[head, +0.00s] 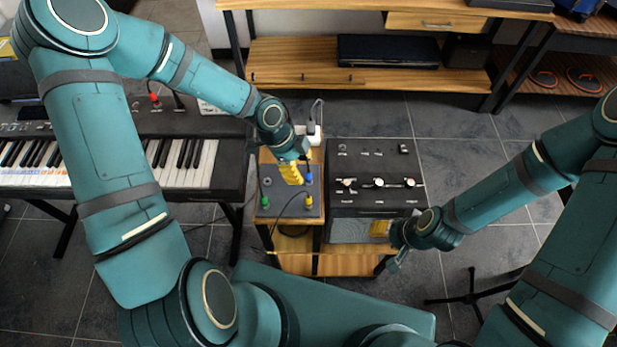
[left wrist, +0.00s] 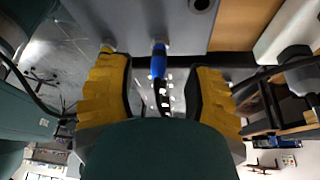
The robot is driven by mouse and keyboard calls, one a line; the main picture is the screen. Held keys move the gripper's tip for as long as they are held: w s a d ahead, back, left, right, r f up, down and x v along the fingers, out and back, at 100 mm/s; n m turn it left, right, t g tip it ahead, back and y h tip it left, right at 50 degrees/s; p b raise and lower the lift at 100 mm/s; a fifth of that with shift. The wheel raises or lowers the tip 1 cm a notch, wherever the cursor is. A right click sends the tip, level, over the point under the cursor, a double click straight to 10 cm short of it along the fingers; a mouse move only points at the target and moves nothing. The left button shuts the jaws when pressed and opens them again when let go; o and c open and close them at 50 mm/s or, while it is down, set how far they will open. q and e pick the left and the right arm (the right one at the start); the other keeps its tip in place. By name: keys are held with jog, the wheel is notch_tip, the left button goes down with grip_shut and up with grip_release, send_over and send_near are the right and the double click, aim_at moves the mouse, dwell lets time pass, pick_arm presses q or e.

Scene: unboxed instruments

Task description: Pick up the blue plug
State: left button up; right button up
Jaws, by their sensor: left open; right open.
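The blue plug (head: 309,176) stands in the grey panel (head: 285,208) on the small wooden stand, and its cable comes off it. My left gripper (head: 293,172) is over the panel, with a yellow finger close beside the plug. In the left wrist view the blue plug (left wrist: 158,62) shows between the two spread yellow fingers of the left gripper (left wrist: 158,68), with a gap on each side. The gripper is open and holds nothing. My right gripper (head: 389,246) is open and empty, low in front of the black amplifier.
A green plug (head: 265,202) and a yellow plug (head: 308,202) are in the same panel. The black amplifier (head: 373,160) stands close on the right, the keyboard (head: 185,165) on the left. A white adapter (head: 314,136) is behind. Thin cables hang around the panel.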

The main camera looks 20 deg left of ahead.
aim_at(308, 180)
pick_arm(q)
jog(key=x, duration=0.2)
jog(key=b+x, duration=0.1)
jog(key=x, duration=0.1)
jog(key=shift+d+f, duration=0.25)
jog(key=shift+d, duration=0.2)
grip_shut()
